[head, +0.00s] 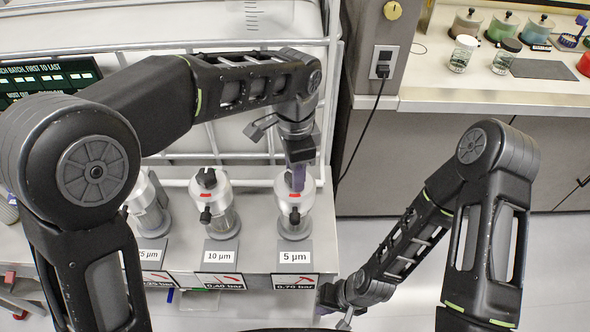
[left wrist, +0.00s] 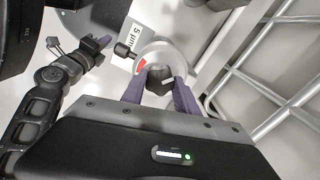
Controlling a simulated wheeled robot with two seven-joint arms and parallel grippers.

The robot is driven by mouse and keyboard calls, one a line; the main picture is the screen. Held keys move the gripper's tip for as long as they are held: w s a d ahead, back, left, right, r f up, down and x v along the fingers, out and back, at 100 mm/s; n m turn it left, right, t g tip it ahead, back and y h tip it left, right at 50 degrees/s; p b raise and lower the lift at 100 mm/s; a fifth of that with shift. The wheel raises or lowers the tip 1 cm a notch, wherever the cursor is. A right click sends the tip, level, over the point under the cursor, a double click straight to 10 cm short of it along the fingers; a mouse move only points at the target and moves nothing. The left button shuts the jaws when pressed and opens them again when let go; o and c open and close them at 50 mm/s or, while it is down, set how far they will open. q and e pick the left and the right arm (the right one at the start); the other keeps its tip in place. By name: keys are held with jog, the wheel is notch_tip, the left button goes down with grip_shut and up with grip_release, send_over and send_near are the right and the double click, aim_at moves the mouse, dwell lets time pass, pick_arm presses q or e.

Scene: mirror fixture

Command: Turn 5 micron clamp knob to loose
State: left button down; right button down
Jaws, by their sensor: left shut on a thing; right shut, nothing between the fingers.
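The 5 micron housing (head: 294,216) is a silver cylinder with a red mark on its top and a "5 µm" label (head: 295,257) in front. My left gripper (head: 297,182) reaches down onto its top. In the left wrist view the purple fingers (left wrist: 160,92) are shut on the black clamp knob (left wrist: 159,79), one on each side. The knob is hidden behind the fingers in the head view. A smaller black side knob (head: 294,217) sticks out of the housing's front. My right gripper (head: 335,312) is low, right of the bench's front corner, shut and empty.
The 10 micron housing (head: 222,222) with its black top knob stands to the left, and another housing (head: 150,205) is partly hidden by my left arm. A white wire rack (head: 180,172) runs behind them. A counter with jars (head: 468,24) is at the back right.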

pick_arm(q)
jog(key=n, duration=1.2)
jog(key=shift+n+b, duration=0.35)
jog(key=shift+n, duration=0.05)
jog(key=n, duration=1.2)
jog(key=shift+n, duration=0.4)
jog(key=c, duration=0.9)
grip_release()
